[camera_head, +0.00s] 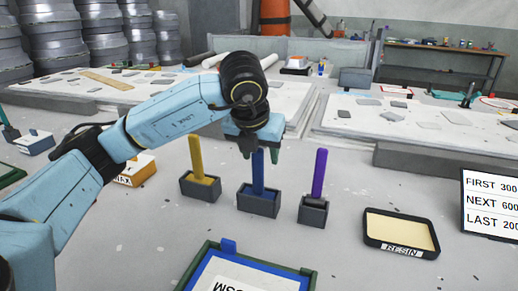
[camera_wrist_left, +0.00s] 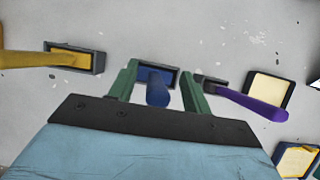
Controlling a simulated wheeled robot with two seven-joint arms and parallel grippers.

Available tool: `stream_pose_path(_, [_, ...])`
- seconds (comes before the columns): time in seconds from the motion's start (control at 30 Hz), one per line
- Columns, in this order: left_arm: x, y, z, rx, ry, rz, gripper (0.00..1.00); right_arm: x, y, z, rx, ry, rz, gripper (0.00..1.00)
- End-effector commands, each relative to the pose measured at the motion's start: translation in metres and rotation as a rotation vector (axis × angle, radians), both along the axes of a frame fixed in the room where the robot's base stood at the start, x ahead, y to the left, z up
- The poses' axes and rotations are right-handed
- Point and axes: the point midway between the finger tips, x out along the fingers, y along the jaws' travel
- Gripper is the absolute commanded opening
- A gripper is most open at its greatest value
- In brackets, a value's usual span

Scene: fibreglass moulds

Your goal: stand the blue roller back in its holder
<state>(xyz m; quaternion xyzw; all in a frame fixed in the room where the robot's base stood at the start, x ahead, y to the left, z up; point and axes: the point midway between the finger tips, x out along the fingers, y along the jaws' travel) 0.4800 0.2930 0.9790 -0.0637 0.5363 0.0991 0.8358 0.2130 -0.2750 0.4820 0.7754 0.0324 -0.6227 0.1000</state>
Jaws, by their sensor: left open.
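The blue roller (camera_head: 258,174) stands upright in its dark holder (camera_head: 258,209), between the yellow and purple ones. In the left wrist view its blue handle (camera_wrist_left: 157,92) points up toward the camera, and the holder (camera_wrist_left: 172,70) shows below it. My left gripper (camera_head: 261,152) is above the holder at the top of the handle. Its two green fingers are open, one on each side of the handle, with a gap visible on both sides in the wrist view. My right gripper is in neither view.
A yellow roller (camera_head: 196,160) stands in a holder to the left, and a purple roller (camera_head: 319,176) in one to the right. A resin tray (camera_head: 372,248) lies further right, beside a number sign (camera_head: 491,202). A blue-and-green framed board (camera_head: 235,249) is in front.

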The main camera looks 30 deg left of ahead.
Motion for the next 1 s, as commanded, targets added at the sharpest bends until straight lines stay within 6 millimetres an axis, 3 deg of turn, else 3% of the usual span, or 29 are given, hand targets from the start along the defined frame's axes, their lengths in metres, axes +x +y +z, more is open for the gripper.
stream_pose_path(0.17, [0.000, 0.000, 0.000, 0.000, 0.000, 0.000, 0.49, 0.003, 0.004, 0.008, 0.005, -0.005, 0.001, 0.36])
stream_pose_path(0.4, [-0.001, 0.000, 0.002, 0.000, -0.001, 0.000, 0.49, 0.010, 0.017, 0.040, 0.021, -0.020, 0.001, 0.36])
stream_pose_path(0.8, [-0.035, -0.009, 0.084, -0.001, -0.005, -0.001, 0.49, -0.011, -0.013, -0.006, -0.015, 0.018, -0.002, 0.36])
stream_pose_path(1.0, [-0.047, -0.011, 0.109, 0.001, -0.003, 0.000, 0.49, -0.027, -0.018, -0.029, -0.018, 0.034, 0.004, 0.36])
